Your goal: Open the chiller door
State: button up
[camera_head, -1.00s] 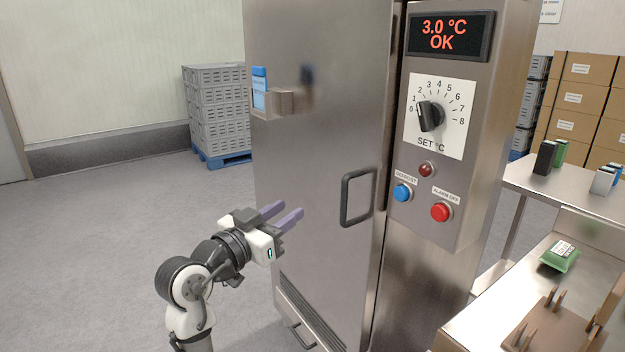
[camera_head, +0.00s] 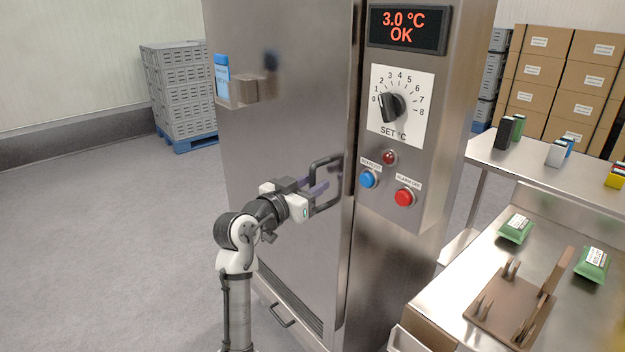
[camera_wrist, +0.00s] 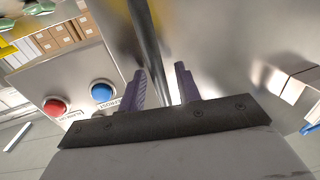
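The chiller door (camera_head: 275,110) is a tall stainless steel panel, and it looks shut against the cabinet. Its dark bar handle (camera_head: 327,161) is near the door's right edge. My gripper (camera_head: 315,187) is at the handle, with its purple fingers pointing at the door. In the wrist view, the handle bar (camera_wrist: 149,45) runs down between the two spread fingers (camera_wrist: 162,78). The fingers are apart with gaps beside the bar. Part of the handle is hidden behind the fingers in the head view.
Right of the door is a control panel with a 3.0 °C OK display (camera_head: 408,27), a dial (camera_head: 391,107), a blue button (camera_head: 369,179) and a red button (camera_head: 404,197). A steel table (camera_head: 440,318) stands at the right. The floor (camera_head: 100,250) left of the door is clear.

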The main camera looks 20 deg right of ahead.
jog(key=shift+w+d, duration=0.15)
jog(key=shift+d, duration=0.05)
grip_shut()
jog(key=shift+a, duration=0.1)
